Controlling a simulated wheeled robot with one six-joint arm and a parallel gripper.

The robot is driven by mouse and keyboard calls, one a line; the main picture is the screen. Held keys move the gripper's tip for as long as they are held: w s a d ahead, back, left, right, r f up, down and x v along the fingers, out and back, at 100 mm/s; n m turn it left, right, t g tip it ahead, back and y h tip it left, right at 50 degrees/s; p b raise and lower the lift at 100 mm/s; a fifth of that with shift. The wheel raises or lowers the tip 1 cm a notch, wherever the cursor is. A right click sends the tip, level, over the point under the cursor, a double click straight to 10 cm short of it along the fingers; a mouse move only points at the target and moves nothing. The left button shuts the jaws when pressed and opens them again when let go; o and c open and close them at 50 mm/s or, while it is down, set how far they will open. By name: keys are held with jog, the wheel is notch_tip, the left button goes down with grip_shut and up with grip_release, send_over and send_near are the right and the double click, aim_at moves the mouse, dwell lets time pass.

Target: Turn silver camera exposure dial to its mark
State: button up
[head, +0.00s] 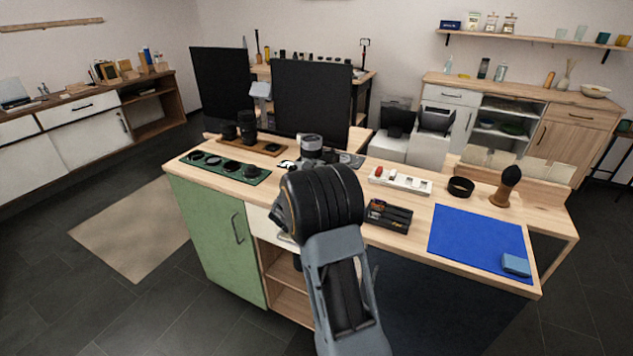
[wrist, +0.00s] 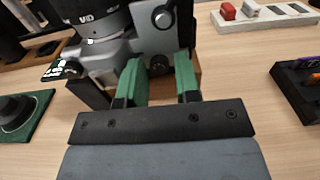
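The silver camera (head: 312,144) stands on the wooden table in the head view, partly hidden behind my arm. In the wrist view the silver camera (wrist: 150,42) fills the top, with a dark lens barrel at its upper left. A round dark-faced dial (wrist: 162,17) with a pale rim sits on the body. A smaller dark knob (wrist: 158,66) shows lower down, between the fingertips in the picture. I cannot tell which is the exposure dial, nor see its mark. My gripper (wrist: 161,72) has its two green fingers apart, with a visible gap around the knob; contact is not clear.
A green mat (head: 225,168) with round lens parts lies to the left. A white strip (head: 400,181) and a black tray (head: 388,214) lie to the right. Farther right are a black ring (head: 460,187), a brush (head: 506,186) and a blue mat (head: 478,240).

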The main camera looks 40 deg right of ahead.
jog(key=shift+c, duration=0.2)
grip_shut()
jog(key=shift+f+m+b, duration=0.25)
jog(key=shift+m+b, duration=0.15)
jog(key=shift+b, duration=0.45)
jog(key=shift+f+m+b, duration=0.1)
jog(key=shift+m+b, duration=0.3)
jog(key=shift+b, duration=0.3)
jog(key=shift+m+b, duration=0.6)
jog(key=shift+b, duration=0.35)
jog(key=shift+r+m, duration=0.3)
